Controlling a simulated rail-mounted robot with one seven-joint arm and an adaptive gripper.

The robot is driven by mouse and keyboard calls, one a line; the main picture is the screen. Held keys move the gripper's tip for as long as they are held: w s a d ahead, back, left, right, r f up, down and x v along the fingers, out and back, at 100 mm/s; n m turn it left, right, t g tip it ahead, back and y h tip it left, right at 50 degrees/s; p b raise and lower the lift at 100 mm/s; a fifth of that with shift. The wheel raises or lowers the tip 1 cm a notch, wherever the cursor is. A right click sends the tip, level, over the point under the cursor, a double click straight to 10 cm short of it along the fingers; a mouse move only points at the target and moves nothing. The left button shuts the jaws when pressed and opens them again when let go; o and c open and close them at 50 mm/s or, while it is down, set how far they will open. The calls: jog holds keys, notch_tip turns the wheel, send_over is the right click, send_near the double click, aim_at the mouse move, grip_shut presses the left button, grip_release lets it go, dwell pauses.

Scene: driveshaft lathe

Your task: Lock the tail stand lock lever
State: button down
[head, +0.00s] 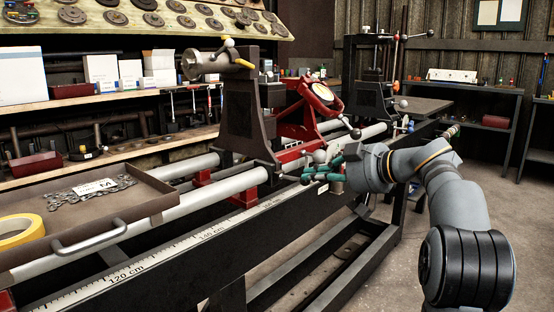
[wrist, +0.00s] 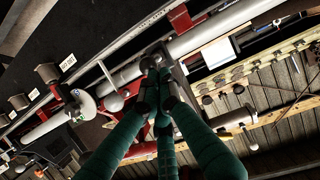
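The tail stand (head: 245,108) is a dark upright casting on the lathe's round rails. A light ball knob (head: 320,156), apparently of the lock lever, shows low on the right, just above my gripper (head: 322,172). In the wrist view, the green fingers of my gripper (wrist: 160,84) have their dark tips drawn close together, with nothing visible between them. A ball knob (wrist: 115,103) on a thin rod stands left of the fingertips, apparently apart from them. The lever's base is partly hidden.
A red-framed lathe unit (head: 305,105) stands behind the tail stand. A brown tray (head: 130,205) with metal parts and yellow tape lies over the rails at left. The ruler-marked bed edge (head: 165,262) runs along the front. Open floor lies at right.

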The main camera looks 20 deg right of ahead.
jog(key=shift+s+f+t+b, duration=0.1)
jog(key=shift+f+t+b, duration=0.3)
jog(key=shift+b, duration=0.8)
jog(key=shift+r, duration=0.15)
jog(key=r+p+v, duration=0.1)
jog(key=p+v, duration=0.2)
jog(key=v, duration=0.8)
jog(key=shift+r, duration=0.25)
jog(key=shift+a, duration=0.15)
